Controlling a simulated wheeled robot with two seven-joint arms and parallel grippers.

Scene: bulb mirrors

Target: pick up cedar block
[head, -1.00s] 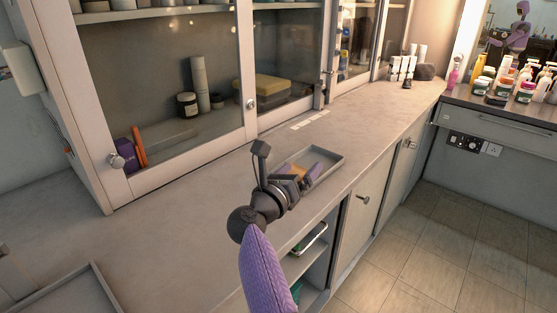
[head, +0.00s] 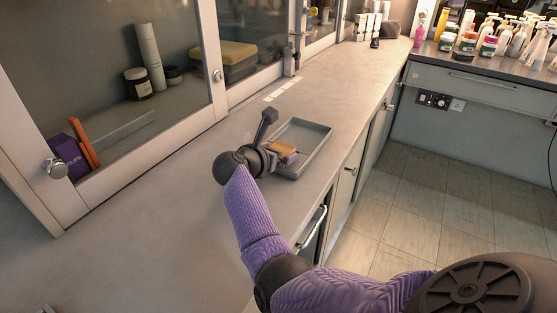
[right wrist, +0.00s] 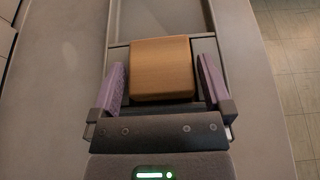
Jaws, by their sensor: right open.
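The cedar block (head: 284,147) is a small orange-brown wooden block at the near-left end of a grey tray (head: 326,146) on the counter. It shows large and face-on in the right wrist view (right wrist: 162,70). My right gripper (head: 282,151) reaches over the tray's near end. In the right wrist view, its open purple-padded fingers (right wrist: 161,62) stand on either side of the block, with a narrow gap visible at each side. The block's underside is hidden. My left gripper is not in view.
Glass-fronted cabinets (head: 110,85) line the counter's back, with jars and boxes inside. White bottles (head: 370,24) stand at the far end. The counter (head: 180,190) around the tray is clear. Its front edge drops off to the right, above cupboards.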

